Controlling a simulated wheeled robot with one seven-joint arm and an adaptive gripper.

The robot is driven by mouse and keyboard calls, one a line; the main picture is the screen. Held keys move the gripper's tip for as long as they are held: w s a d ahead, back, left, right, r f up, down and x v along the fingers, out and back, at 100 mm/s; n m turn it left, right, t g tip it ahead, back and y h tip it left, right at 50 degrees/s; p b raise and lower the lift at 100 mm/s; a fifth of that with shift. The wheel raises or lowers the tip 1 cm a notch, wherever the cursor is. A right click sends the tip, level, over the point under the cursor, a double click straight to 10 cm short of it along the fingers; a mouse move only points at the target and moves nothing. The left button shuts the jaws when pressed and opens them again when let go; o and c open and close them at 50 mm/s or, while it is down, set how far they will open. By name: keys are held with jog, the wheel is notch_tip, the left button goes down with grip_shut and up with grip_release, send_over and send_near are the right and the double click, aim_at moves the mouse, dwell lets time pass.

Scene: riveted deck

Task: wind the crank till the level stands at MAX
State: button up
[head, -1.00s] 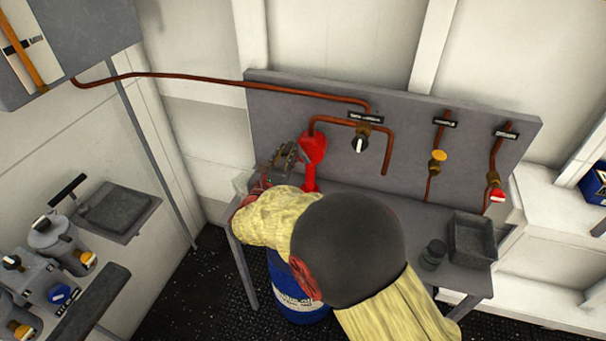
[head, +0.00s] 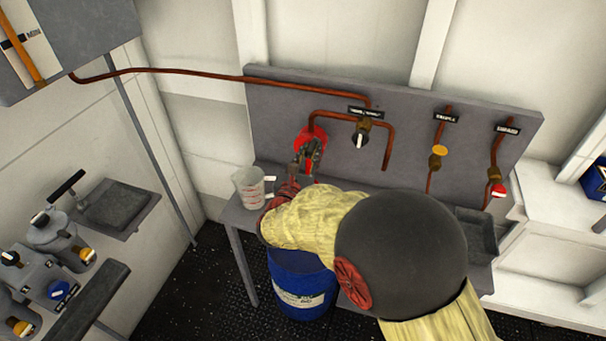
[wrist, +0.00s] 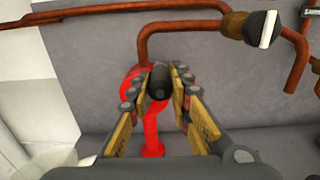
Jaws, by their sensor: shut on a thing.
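The red crank pump (head: 303,139) stands at the back of the bench against the grey panel; it also shows in the wrist view (wrist: 153,135). My gripper (head: 308,153) is in front of it. In the wrist view my gripper (wrist: 160,83) is shut on the black crank handle (wrist: 157,80), with the red body behind. The crank arm is mostly hidden by the fingers. The level gauge (head: 37,43) at the upper left shows an orange tube and a MIN label. Its upper part and any MAX mark are out of view.
A copper pipe (head: 190,75) runs from the gauge box to the panel. A valve with a white-marked knob (head: 360,138) sits right of the pump. A clear measuring jug (head: 249,187) stands at the bench's left end. A blue drum (head: 300,285) stands below.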

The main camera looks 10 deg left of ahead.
jog(key=shift+d+f+b, duration=1.85)
jog(key=shift+d+f, duration=0.15)
jog(key=shift+f, duration=0.6)
jog(key=a+f+b, duration=0.6)
jog(key=a+f, duration=0.2)
jog(key=f, duration=0.1)
jog(key=shift+o, duration=0.2)
jog(key=shift+f, duration=0.1)
jog(key=shift+w+a+r, duration=0.1)
jog(key=shift+w+r, duration=0.05)
jog(key=shift+r, duration=0.2)
jog(key=shift+c, duration=0.2)
